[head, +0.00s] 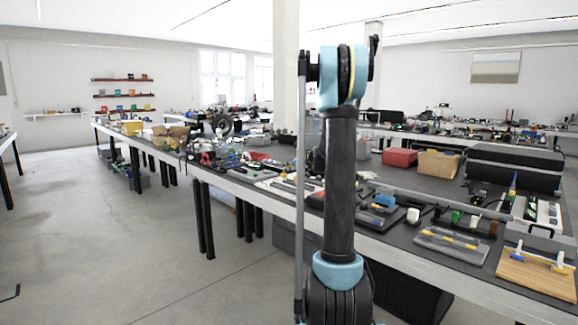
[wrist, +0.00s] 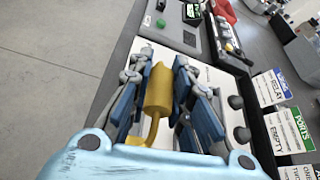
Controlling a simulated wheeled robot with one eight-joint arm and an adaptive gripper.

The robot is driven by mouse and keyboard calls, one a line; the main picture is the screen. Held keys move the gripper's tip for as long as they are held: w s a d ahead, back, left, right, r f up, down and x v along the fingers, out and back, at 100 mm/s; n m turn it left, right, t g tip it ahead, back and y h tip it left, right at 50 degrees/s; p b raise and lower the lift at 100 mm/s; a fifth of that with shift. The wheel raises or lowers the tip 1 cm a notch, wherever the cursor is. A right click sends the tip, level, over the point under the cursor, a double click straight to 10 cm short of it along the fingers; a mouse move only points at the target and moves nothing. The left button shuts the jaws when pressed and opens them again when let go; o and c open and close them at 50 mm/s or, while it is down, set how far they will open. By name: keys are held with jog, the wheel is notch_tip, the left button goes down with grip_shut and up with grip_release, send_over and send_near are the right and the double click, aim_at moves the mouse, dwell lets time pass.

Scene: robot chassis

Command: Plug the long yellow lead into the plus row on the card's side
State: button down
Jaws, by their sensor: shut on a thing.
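In the wrist view my gripper (wrist: 158,68) has its two blue-and-grey fingers closed around a yellow piece, which looks like the yellow lead (wrist: 158,92). It has a thick body and a thinner bent tail running towards the camera. It is over a white panel (wrist: 212,76) with dark round knobs on its right side. The fingers hide much of that panel, and I cannot tell whether the lead touches it. No plus row can be made out. Labelled cards (wrist: 270,88) reading RELAY, PORTS and EMPTY lie to the right. My gripper cannot be made out in the head view.
In the head view a grey tray (head: 428,246) with yellow pieces and a wooden board (head: 535,280) lie near the table's front edge. A red box (head: 399,157), a cardboard box (head: 438,164) and black cases (head: 515,165) stand behind. Open floor lies left.

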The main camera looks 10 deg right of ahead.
jog(key=shift+d+f, duration=0.1)
jog(key=shift+f, duration=1.3)
jog(key=shift+s+f, duration=0.1)
jog(key=shift+f, duration=1.2)
dwell(0.8)
jog(key=c, duration=1.4)
grip_release()
jog(key=shift+o, duration=0.2)
jog(key=v, duration=1.2)
